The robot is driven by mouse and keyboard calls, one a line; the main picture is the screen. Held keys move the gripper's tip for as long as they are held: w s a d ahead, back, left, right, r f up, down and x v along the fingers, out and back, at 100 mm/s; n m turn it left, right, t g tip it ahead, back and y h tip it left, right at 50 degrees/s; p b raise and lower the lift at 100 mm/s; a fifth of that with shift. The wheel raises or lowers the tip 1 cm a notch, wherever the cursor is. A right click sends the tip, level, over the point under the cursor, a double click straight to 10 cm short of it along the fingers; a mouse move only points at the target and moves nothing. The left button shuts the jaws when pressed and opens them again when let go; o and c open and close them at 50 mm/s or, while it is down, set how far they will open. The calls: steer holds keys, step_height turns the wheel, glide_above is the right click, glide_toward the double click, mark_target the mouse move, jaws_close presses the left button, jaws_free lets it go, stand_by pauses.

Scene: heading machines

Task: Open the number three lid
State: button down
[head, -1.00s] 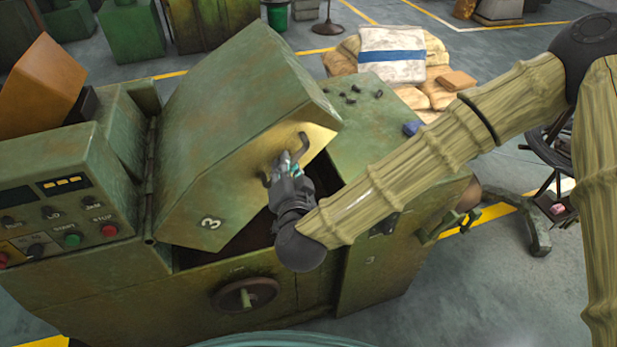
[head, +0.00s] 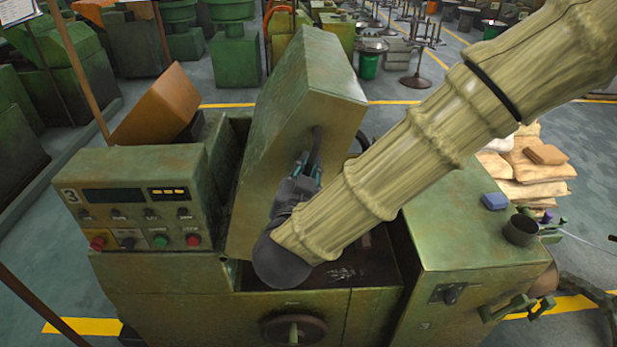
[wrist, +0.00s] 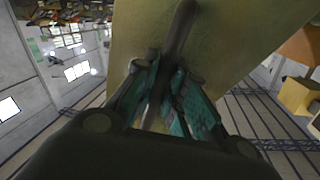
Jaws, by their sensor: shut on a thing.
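The number three lid (head: 300,105) is a big green metal cover, tilted up steeply on its left-side hinge over the green machine (head: 190,292). My gripper (head: 310,165) is shut on the lid's dark handle (head: 317,145), on the lid's right-hand face. In the wrist view the fingers (wrist: 165,90) close around the handle bar (wrist: 178,40), with the lid's yellowish-green face (wrist: 225,35) behind it. The machine's cavity is uncovered below, with small metal pieces (head: 343,273) inside. My arm hides part of the lid's lower right and the cavity.
The control panel (head: 140,215), marked 3, stands left of the lid, with an orange-brown box-shaped part (head: 157,105) behind it. A round handwheel (head: 294,330) is on the front. Sacks (head: 525,165) lie beyond.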

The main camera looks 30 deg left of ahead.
steer(key=shift+s+a+r, duration=0.2)
steer(key=shift+a+r, duration=0.1)
steer(key=shift+a, duration=0.05)
steer(key=c, duration=1.5)
jaws_free()
steer(key=shift+o, duration=0.2)
steer(key=v, duration=1.2)
steer(key=shift+w+f, duration=0.1)
